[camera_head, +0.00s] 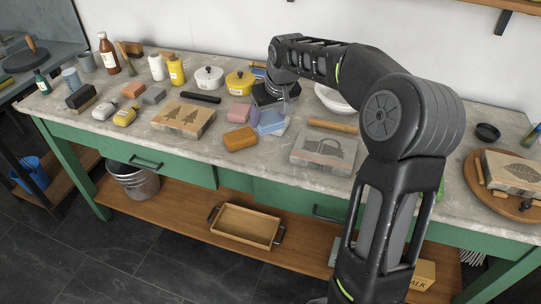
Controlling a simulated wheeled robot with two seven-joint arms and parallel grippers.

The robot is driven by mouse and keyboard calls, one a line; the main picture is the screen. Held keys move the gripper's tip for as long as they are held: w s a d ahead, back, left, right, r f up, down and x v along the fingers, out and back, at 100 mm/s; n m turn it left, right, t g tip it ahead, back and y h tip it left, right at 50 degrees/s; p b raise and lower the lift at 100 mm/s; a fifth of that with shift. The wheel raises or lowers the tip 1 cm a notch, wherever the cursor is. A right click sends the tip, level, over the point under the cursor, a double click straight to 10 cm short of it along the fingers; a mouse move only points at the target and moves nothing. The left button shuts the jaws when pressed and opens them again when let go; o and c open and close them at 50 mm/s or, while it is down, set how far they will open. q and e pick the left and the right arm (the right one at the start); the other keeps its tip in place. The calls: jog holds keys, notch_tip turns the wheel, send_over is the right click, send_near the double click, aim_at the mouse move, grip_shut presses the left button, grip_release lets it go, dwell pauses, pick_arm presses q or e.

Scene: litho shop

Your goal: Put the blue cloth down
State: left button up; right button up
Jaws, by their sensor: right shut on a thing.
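The blue cloth (270,124) is pale blue and shows at the middle of the stone-topped table, just below my right gripper (283,105). My right arm comes in from the right and bends down to it. The gripper is shut on the blue cloth; its fingertips are small and partly hidden by the wrist. I cannot tell whether the cloth's lower edge touches the tabletop (215,145). My left gripper is not in view.
Close around the cloth are a pink block (239,113), an orange-brown block (241,139), a yellow pot (240,83) and a grey stone with a printed picture (324,150). A stone with trees (184,119) lies left. A wooden tray (244,225) sits on the lower shelf.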

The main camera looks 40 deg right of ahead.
jog(key=shift+s+a+r, duration=0.15)
jog(key=shift+r, duration=0.05)
jog(key=shift+f+p, duration=0.3)
jog(key=shift+f, duration=2.9)
jog(key=shift+f, duration=1.85)
jog(key=shift+f, duration=0.1)
jog(key=shift+f, duration=0.15)
jog(key=o, duration=1.2)
jog(key=shift+r, duration=0.2)
